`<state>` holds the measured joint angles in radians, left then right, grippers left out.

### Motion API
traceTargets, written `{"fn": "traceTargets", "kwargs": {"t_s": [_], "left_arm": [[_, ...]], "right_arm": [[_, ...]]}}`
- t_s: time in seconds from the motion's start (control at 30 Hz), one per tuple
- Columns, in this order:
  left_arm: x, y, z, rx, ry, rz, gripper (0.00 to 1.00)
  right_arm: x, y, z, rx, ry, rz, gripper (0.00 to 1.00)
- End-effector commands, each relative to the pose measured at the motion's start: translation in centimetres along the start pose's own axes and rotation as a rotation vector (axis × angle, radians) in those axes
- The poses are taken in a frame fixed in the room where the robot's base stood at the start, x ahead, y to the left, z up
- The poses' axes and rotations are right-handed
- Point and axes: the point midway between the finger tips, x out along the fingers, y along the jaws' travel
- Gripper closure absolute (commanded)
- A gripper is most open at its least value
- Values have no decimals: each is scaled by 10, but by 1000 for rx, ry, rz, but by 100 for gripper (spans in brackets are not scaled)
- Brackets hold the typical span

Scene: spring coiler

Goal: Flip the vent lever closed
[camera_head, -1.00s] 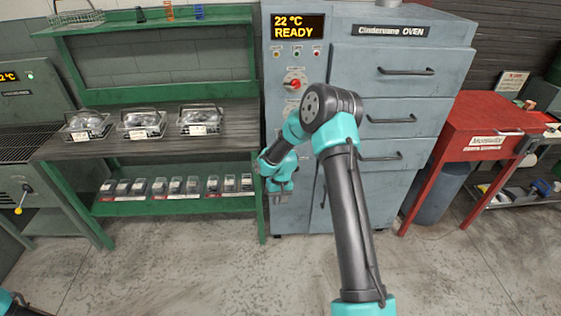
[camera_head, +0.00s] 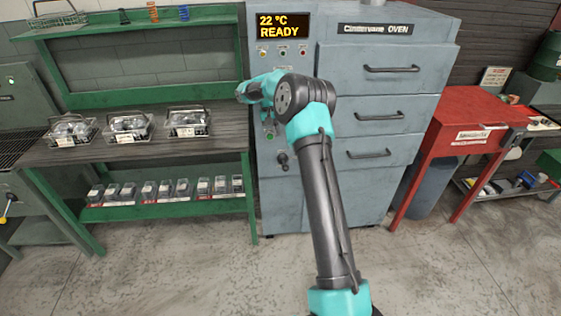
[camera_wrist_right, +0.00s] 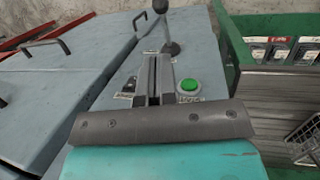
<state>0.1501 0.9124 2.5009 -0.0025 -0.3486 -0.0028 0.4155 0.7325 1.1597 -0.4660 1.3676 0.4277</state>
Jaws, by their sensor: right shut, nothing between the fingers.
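The vent lever, a short rod with a dark ball knob, stands on the lower front panel of the grey oven in the head view (camera_head: 283,160). It also shows in the right wrist view (camera_wrist_right: 170,44), beyond my fingertips, with its knob near the top edge. My right gripper (camera_wrist_right: 155,62) is shut and empty, its fingers pointing toward the lever. I cannot tell whether they touch it. In the head view my right gripper (camera_head: 267,116) is at the oven panel, above the lever, partly hidden by my wrist. My left gripper is out of view.
A green button (camera_wrist_right: 188,86) sits beside my fingers on the panel. The oven display (camera_head: 282,27) reads 22 °C READY. Drawer handles (camera_head: 390,68) stick out to the right. A green bench (camera_head: 150,152) with wire baskets is left, a red table (camera_head: 470,110) right.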

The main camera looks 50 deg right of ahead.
Motion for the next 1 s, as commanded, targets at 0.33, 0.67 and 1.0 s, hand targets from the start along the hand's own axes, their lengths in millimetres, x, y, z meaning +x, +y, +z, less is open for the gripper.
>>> {"fn": "traceTargets", "kwargs": {"t_s": [0.33,0.67,1.0], "left_arm": [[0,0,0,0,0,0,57],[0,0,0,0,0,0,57],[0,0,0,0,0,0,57]], "right_arm": [[8,-1,0,-2,-1,-1,100],[55,-1,1,-2,-4,-1,100],[113,-1,1,-2,-3,0,100]]}}
